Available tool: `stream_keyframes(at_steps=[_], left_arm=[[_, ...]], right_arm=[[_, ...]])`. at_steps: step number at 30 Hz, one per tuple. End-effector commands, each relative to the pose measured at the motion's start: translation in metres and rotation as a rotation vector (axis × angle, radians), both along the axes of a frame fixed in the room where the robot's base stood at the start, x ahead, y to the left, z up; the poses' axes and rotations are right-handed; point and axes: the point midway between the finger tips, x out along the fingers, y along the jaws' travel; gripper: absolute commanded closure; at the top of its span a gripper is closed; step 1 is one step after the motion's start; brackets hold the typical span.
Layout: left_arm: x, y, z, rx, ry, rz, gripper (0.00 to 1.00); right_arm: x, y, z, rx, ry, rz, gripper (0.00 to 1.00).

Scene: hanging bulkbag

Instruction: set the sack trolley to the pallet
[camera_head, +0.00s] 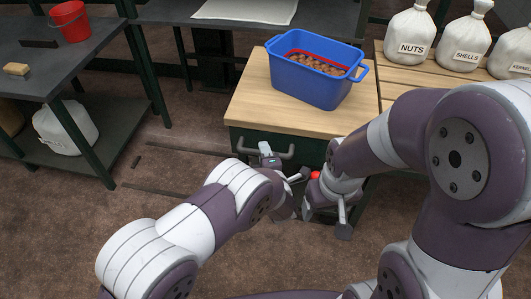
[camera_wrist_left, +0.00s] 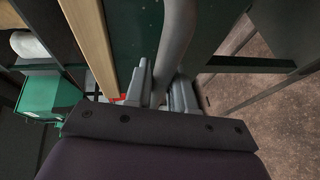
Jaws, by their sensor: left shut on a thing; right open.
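A green unit with a wooden top (camera_head: 248,108) and a grey bar handle (camera_head: 287,150) on its front stands ahead; I cannot tell from these views whether it is the sack trolley. My left gripper (camera_head: 268,160) is shut on this handle. In the left wrist view the handle (camera_wrist_left: 178,40) runs between the two fingers of this gripper (camera_wrist_left: 162,92). My right gripper (camera_head: 325,218) is open and empty, low in front of the unit, just right of my left wrist. A small red knob (camera_head: 315,175) shows beside it. I cannot make out a pallet for certain.
A blue crate (camera_head: 308,84) of brown nuts stands on the wooden top. White sacks (camera_head: 410,38) stand on slatted planks (camera_head: 425,77) at right. A dark shelf table (camera_head: 50,62) with a red bucket (camera_head: 70,20) is at left. Brown floor (camera_head: 90,215) is open at lower left.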

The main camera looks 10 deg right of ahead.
Motion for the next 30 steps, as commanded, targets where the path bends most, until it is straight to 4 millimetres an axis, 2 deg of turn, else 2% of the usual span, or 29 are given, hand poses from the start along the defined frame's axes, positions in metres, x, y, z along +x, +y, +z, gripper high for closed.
stream_keyframes(at_steps=[11, 12, 13, 14, 23, 26, 30], left_arm=[[-0.002, -0.004, -0.002, 0.001, 0.005, -0.012, 1.00], [-0.002, -0.004, -0.002, 0.001, 0.005, -0.012, 0.70], [-0.002, -0.004, -0.002, 0.001, 0.005, -0.012, 0.60], [-0.002, -0.004, -0.002, 0.001, 0.005, -0.011, 0.56], [-0.004, -0.003, 0.001, 0.000, 0.003, -0.007, 0.56], [-0.018, -0.004, 0.006, 0.000, 0.003, -0.008, 0.56], [-0.055, -0.007, 0.015, 0.002, 0.003, -0.012, 0.56]], right_arm=[[0.000, 0.000, 0.000, 0.000, 0.000, 0.000, 0.26], [0.000, 0.000, 0.000, 0.000, 0.000, 0.000, 0.26], [0.000, 0.000, 0.000, 0.000, 0.000, 0.000, 0.26], [0.000, 0.000, 0.000, 0.000, 0.000, 0.000, 0.26], [0.000, 0.000, 0.002, 0.000, 0.000, 0.000, 0.26], [0.000, 0.000, 0.009, 0.000, 0.000, 0.000, 0.26], [0.000, 0.000, 0.023, 0.000, 0.000, 0.000, 0.26]])
